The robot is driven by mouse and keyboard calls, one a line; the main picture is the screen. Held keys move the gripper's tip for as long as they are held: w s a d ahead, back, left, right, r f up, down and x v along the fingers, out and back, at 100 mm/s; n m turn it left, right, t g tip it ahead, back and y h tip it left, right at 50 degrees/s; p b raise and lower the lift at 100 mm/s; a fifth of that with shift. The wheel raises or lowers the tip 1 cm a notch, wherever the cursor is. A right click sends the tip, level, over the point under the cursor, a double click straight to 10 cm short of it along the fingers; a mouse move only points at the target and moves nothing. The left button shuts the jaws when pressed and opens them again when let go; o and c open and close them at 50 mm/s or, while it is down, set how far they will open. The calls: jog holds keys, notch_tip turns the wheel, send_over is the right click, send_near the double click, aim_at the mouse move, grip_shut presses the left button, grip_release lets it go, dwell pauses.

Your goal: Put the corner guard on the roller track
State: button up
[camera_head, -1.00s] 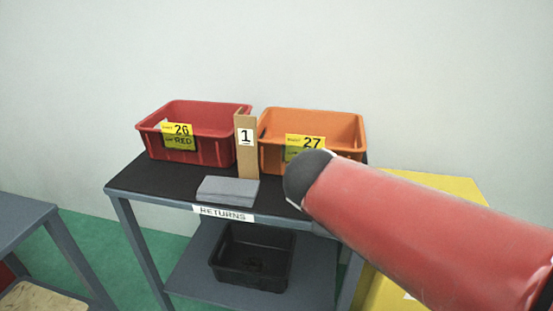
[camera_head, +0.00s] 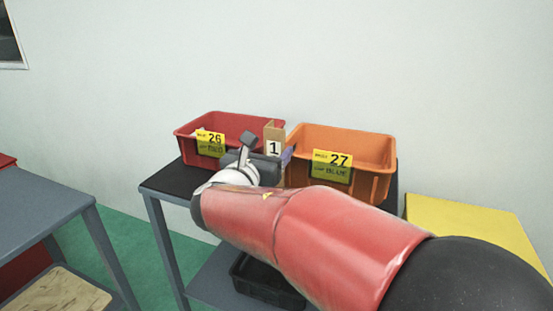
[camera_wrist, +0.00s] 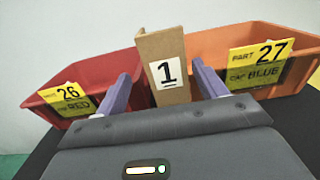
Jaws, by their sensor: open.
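The corner guard, a tan cardboard angle piece with a "1" label (camera_head: 273,135), stands upright on the table between the two bins. In the wrist view the corner guard (camera_wrist: 161,48) is straight ahead, between the two purple fingers of my open gripper (camera_wrist: 163,82). The fingers point at it from either side; I cannot tell how far they reach along it or whether they touch it. In the head view my gripper (camera_head: 270,160) is at the guard, partly hidden by my own wrist. The roller track is not in view.
A red bin (camera_head: 229,123) marked 26 stands close on the left, an orange bin (camera_head: 375,155) marked 27 close on the right. Both stand on a black-topped table (camera_head: 168,181). A black bin (camera_head: 262,282) is on the shelf below. A grey table (camera_head: 45,215) is at the left.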

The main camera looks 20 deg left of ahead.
jog(key=w, duration=0.3)
jog(key=w+d, duration=0.1)
jog(key=w, duration=0.1)
jog(key=shift+w+d+r+p, duration=0.1)
jog(key=shift+r+p, duration=0.15)
jog(key=shift+p, duration=0.15)
jog(key=shift+c, duration=0.3)
jog(key=c, duration=1.1)
jog(key=shift+r, duration=0.15)
